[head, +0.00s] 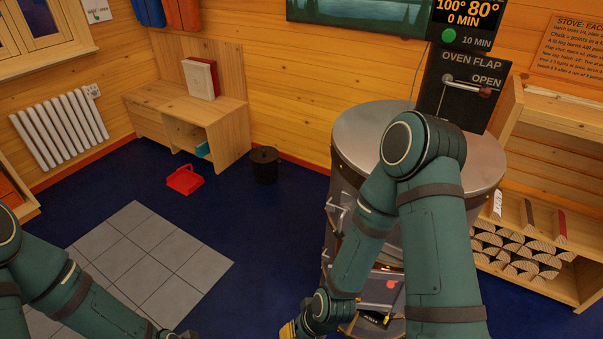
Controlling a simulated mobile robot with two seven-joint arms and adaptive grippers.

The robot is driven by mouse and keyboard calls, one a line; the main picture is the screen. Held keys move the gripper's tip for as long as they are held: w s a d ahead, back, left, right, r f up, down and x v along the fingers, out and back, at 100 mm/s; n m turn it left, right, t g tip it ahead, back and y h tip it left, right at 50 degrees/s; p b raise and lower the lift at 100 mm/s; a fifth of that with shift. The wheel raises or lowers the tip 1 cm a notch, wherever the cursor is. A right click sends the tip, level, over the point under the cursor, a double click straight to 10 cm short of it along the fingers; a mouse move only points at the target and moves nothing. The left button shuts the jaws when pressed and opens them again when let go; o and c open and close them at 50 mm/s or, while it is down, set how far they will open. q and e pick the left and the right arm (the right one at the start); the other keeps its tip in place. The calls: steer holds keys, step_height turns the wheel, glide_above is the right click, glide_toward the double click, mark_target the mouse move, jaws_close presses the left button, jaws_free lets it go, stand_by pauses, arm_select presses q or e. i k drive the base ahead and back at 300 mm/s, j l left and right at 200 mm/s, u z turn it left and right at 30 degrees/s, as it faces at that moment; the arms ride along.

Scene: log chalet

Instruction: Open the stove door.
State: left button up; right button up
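The stove (350,127) is a grey metal cylinder with a flat round top, standing right of centre. My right arm crosses in front of it and hides much of its front. Metal latch or handle parts (335,212) show on its left side. I cannot tell clearly whether the stove door is open or shut. My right gripper (288,330) is at the bottom edge, low and left of the stove, partly cut off; its fingers are not clear. My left arm comes in at the lower left, and its gripper is out of the frame.
An oven flap panel (470,85) with a lever stands behind the stove. A shelf of firewood (515,255) is close on the right. A black bin (265,165) and red dustpan (184,180) are on the blue floor. Grey tiles (150,255) left of the stove are clear.

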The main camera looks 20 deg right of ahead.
mark_target(383, 291)
steer(key=z, duration=0.35)
steer(key=l+z, duration=0.15)
steer(key=z, duration=0.25)
steer(key=l+z, duration=0.1)
steer(key=z, duration=0.25)
